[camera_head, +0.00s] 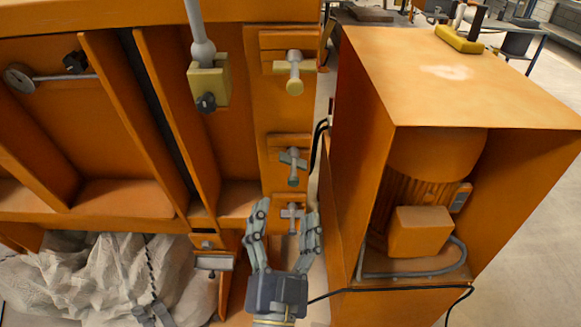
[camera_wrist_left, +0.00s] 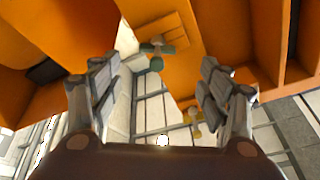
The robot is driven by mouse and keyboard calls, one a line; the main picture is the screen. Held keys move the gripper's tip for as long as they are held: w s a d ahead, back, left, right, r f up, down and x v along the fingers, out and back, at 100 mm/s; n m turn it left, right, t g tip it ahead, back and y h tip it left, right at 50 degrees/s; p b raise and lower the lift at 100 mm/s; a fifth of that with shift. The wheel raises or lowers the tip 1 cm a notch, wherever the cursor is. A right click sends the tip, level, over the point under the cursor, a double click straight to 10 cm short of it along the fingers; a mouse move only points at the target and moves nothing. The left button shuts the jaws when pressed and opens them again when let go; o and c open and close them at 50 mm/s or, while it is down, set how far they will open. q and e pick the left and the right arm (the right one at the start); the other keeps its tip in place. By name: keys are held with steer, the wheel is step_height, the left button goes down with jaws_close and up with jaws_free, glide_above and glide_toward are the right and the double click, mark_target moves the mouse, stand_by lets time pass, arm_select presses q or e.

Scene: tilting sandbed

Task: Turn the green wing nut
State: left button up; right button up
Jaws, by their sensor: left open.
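The green wing nut (camera_head: 293,161) is a small teal-green piece on a bolt at an orange bracket, in the middle of a vertical row. It also shows in the left wrist view (camera_wrist_left: 155,49), beyond and between the fingers. My left gripper (camera_head: 287,212) is open and empty, its fingers spread. In the head view it is below the green wing nut, with a grey wing nut (camera_head: 292,213) showing between its fingertips. No contact with the green wing nut shows. My right gripper is in neither view.
A pale yellow wing nut (camera_head: 294,70) is at the top of the row. An orange housing with a motor (camera_head: 425,200) stands close on the right. Orange frame walls (camera_head: 205,150) and a white sack (camera_head: 90,280) are on the left.

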mark_target(293, 166)
arm_select(q)
steer(key=p+x, duration=0.5)
steer(key=x, duration=0.4)
steer(key=shift+d+r, duration=0.15)
steer(key=shift+w, duration=0.65)
steer(key=shift+c, duration=0.6)
steer(key=c, duration=0.9)
steer(key=shift+c, duration=0.2)
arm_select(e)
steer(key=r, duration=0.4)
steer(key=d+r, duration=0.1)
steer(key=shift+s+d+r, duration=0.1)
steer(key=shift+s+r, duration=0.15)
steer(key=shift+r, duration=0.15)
